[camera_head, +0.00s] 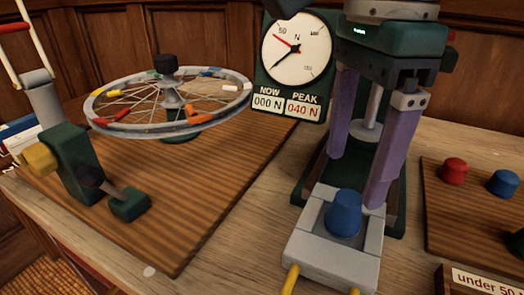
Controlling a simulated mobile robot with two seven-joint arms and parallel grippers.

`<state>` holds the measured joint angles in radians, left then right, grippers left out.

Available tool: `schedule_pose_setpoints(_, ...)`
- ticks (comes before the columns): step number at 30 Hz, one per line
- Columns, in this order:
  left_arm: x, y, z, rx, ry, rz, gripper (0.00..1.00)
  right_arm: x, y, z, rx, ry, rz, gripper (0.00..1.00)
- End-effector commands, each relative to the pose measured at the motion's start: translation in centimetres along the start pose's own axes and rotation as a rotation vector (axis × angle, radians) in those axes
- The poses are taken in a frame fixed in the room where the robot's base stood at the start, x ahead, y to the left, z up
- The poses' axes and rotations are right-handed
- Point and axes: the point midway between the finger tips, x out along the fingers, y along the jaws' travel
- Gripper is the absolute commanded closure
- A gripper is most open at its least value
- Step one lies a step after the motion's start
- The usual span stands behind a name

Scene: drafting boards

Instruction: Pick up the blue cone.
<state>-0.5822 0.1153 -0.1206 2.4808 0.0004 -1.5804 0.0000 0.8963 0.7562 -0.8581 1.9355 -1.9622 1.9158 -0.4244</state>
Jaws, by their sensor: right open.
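A blue cone (345,213) with a flat top stands upright on a light grey block (304,249) at the lower middle. My right gripper (357,181) comes down from the top, with two purple fingers spread wide. Its fingertips are near the cone, one beyond it and one close to its right side. Nothing is between the fingers; I cannot tell whether the right finger touches the cone. A second, smaller-looking blue piece (503,183) stands on the board at the right. My left gripper is not in view.
A dial gauge (297,48) and a pale plunger (365,132) stand behind the fingers. A red piece (454,171) is on the right board (455,215), near an "under 50 N" sign (486,283). A spoked wheel (110,125) and green clamp (77,160) occupy the left.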

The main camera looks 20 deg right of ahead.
Motion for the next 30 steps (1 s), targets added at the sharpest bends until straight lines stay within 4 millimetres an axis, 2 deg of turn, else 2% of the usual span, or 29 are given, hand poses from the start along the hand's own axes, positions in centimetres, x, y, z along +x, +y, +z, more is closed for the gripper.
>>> schedule_pose_setpoints(10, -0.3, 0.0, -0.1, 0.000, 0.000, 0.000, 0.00, 4.8, 0.9, -0.1, 0.001, 0.000, 0.005, 0.17)
schedule_pose_setpoints(19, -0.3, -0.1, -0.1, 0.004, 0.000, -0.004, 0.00, 5.4, 0.8, -0.1, -0.001, -0.002, 0.000, 0.17)
schedule_pose_setpoints(30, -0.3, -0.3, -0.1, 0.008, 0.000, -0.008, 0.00, 5.3, 0.8, -0.1, -0.001, -0.002, 0.000, 0.57)
